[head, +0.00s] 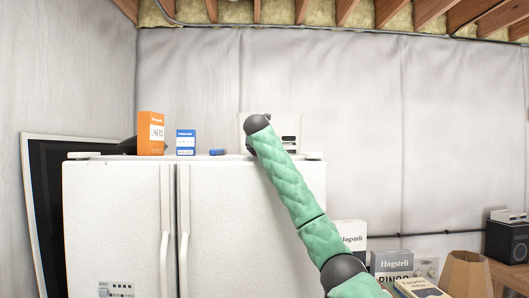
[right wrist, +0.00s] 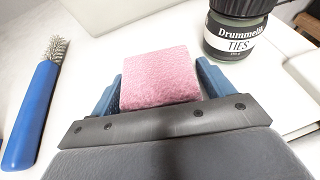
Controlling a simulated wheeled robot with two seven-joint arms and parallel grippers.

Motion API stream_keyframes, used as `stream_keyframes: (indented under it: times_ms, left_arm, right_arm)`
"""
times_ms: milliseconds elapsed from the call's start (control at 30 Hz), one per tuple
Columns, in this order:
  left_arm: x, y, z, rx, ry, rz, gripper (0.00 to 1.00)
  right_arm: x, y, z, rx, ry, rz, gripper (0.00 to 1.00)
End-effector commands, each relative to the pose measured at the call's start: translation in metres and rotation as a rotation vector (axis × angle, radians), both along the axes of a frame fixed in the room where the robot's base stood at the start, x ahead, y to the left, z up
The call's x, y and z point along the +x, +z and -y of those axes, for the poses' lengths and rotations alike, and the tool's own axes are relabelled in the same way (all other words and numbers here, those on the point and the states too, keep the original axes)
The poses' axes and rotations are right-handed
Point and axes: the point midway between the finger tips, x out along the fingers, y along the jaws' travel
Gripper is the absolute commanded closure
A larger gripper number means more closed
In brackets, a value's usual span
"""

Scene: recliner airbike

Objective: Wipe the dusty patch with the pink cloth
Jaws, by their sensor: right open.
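The pink cloth (right wrist: 160,76) shows as a thick, fuzzy pink block on a white surface (right wrist: 80,125) in the right wrist view. My right gripper (right wrist: 160,84) is open, with one blue finger on either side of the cloth. I cannot tell whether the fingers touch it. In the head view my green right arm reaches up from the lower right to the top of the white fridge (head: 115,215); its gripper and the cloth are hidden there. I cannot make out a dusty patch in either view. My left gripper is not in view.
A blue-handled wire brush (right wrist: 32,105) lies left of the gripper. A dark jar labelled TIES (right wrist: 238,35) stands close by on the right. An orange box (head: 151,133) and a blue box (head: 186,142) stand on the fridge top. Several boxes (head: 392,262) stand lower right.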

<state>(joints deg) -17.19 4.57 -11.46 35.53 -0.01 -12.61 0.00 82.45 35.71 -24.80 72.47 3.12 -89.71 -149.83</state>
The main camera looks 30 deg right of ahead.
Motion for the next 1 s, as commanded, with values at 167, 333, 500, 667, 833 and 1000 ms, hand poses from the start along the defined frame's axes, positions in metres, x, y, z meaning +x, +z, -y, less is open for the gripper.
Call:
stream_keyframes:
  times_ms: [167, 333, 500, 667, 833, 1000]
  left_arm:
    - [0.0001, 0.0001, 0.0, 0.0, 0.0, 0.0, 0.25]
    - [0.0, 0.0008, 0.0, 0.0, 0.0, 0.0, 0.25]
    - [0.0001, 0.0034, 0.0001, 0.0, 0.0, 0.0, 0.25]
    - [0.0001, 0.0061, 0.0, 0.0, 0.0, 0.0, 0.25]
    - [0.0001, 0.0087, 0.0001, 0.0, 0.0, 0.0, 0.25]
    - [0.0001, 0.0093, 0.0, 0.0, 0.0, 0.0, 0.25]
  right_arm:
    - [-0.0002, 0.0011, -0.0003, 0.0, 0.001, 0.002, 0.46]
    - [-0.0004, 0.0019, -0.0003, 0.0, 0.001, 0.002, 0.46]
    - [-0.0005, 0.0034, -0.0003, 0.0, 0.001, 0.002, 0.46]
    - [-0.0005, 0.0044, -0.0002, 0.0, 0.0, 0.004, 0.46]
    - [-0.0005, 0.0052, -0.0003, 0.0, 0.0, 0.004, 0.46]
    - [-0.0005, 0.005, -0.0006, 0.0, 0.001, 0.003, 0.46]
